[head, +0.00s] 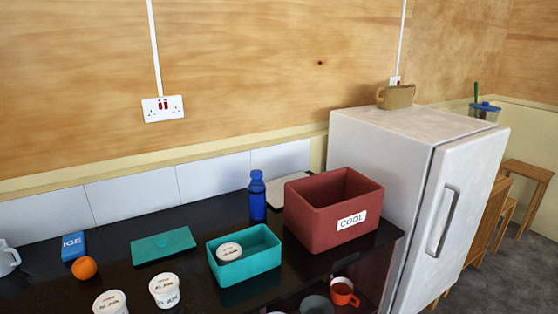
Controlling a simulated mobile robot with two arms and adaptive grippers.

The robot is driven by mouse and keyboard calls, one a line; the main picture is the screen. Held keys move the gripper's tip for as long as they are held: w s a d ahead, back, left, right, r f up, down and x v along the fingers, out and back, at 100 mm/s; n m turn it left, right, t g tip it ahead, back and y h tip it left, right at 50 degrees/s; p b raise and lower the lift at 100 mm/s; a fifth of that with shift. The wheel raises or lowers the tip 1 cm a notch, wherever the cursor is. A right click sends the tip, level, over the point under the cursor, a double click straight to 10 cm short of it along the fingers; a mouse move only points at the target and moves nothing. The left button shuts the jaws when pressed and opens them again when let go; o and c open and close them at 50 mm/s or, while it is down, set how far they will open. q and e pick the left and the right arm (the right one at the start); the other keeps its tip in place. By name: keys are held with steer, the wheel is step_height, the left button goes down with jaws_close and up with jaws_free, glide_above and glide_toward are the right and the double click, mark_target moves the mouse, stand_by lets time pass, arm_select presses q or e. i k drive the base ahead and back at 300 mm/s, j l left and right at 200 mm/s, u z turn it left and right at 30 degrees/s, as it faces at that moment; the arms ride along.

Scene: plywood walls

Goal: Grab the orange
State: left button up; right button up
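The orange (84,268) is a small round fruit on the black counter at the left of the head view. It sits just in front of a blue block labelled ICE (73,246), very close to it. Nothing covers the orange. Neither of my grippers shows in the head view.
White lidded tubs (165,291) stand right of the orange. A teal lid (163,245), a teal box (262,271), a blue bottle (257,197) and a red COOL box (312,234) are farther right. A white mug (7,259) is at the left edge. A fridge (393,180) stands right.

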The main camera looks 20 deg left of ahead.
mark_target(85, 267)
steer(key=u, duration=1.95)
